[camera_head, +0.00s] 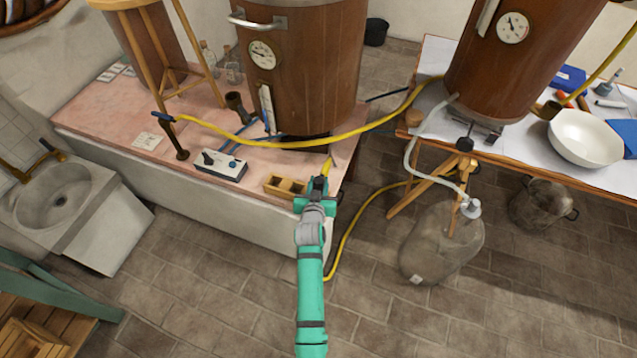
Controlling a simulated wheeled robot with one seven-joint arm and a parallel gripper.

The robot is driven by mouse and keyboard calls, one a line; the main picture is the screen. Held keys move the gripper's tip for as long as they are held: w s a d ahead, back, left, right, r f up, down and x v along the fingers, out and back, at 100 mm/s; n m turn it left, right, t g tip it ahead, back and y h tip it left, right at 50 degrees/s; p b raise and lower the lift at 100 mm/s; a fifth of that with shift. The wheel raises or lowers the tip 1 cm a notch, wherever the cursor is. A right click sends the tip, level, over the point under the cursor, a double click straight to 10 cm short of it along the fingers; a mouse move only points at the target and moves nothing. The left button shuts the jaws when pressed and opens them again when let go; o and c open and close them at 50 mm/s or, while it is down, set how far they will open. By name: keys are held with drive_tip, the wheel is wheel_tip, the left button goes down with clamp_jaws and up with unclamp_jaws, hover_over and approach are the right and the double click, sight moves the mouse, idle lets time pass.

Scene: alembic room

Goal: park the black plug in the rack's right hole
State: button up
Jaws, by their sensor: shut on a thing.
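The wooden rack (285,187) is a small light-brown block with dark openings, at the front right edge of the pink-topped bench. My gripper (317,191) is just right of the rack, at the bench's front edge. It is shut on a small dark thing, which I take to be the black plug (319,182). A short yellow piece (328,166) shows just beyond it. The gripper and arm partly cover the plug, so its lower end is hidden. The rack's right opening looks empty, and the plug appears beside the rack; its height above the bench cannot be told.
A yellow hose (300,144) crosses above the bench, and another (345,235) runs down to the floor. A glass carboy (440,245) stands right on the floor.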

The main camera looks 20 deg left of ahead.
drive_tip(key=shift+f, duration=2.4)
idle(4.8)
drive_tip(key=o, duration=1.2)
drive_tip(key=shift+c, duration=0.2)
